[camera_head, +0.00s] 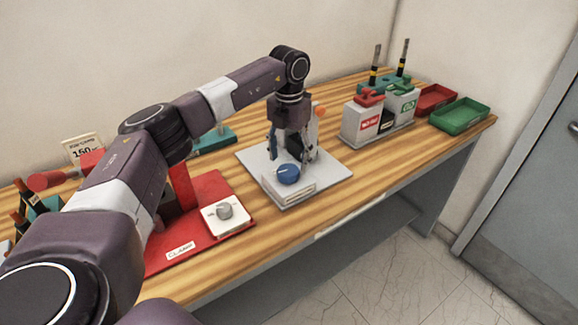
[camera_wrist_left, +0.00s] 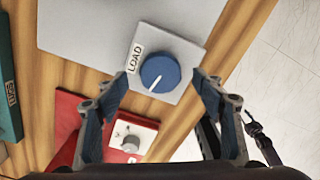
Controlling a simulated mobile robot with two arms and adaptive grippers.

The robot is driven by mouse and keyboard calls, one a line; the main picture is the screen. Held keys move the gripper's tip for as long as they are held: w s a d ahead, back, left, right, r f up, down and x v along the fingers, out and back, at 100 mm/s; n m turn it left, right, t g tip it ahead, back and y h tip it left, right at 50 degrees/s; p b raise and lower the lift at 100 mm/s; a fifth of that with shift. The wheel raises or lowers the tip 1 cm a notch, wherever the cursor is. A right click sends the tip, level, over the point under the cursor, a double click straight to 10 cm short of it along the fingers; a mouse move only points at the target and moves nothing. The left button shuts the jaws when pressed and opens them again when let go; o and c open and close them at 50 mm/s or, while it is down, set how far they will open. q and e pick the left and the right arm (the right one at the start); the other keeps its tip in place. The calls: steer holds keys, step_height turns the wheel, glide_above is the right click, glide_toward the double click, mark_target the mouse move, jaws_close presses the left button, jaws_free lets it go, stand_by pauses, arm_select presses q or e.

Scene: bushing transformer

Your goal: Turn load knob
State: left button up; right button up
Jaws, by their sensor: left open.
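The load knob (camera_head: 288,174) is a round blue knob with a white pointer line on a grey-white block. In the left wrist view the blue knob (camera_wrist_left: 160,73) sits beside a label reading "LOAD" (camera_wrist_left: 134,58). My left gripper (camera_head: 293,155) is over the grey base plate (camera_head: 330,176), just behind and above the knob in the head view. In the wrist view its open fingers (camera_wrist_left: 158,95) are apart, with the knob ahead between and slightly beyond their tips. I see no contact with the knob. My right gripper is not in view.
A red clamp base (camera_head: 205,247) with a grey knob (camera_head: 224,211) lies left of the plate. Labelled grey boxes (camera_head: 362,122) stand to the right, with a red tray (camera_head: 435,99) and a green tray (camera_head: 460,113) beyond. Bare wood lies along the front edge.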

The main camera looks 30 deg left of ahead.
mark_target(290, 170)
arm_select(q)
step_height(290, 170, up, 8)
steer(key=shift+r, duration=0.2)
step_height(290, 170, down, 3)
steer(key=m+b, duration=0.3)
steer(key=m, duration=0.3)
steer(key=shift+d+f+m+b, duration=0.1)
steer(key=shift+d+m+b, duration=0.05)
steer(key=shift+m+b, duration=0.25)
steer(key=m, duration=0.1)
steer(key=f+m+b, duration=0.1)
steer(key=m, duration=0.1)
steer(key=shift+s+f+m, duration=0.15)
steer(key=shift+f+m, duration=0.15)
steer(key=shift+f, duration=0.2)
step_height(290, 170, down, 7)
steer(key=shift+r+p, duration=0.15)
steer(key=shift+p, duration=0.55)
steer(key=c, duration=1.2)
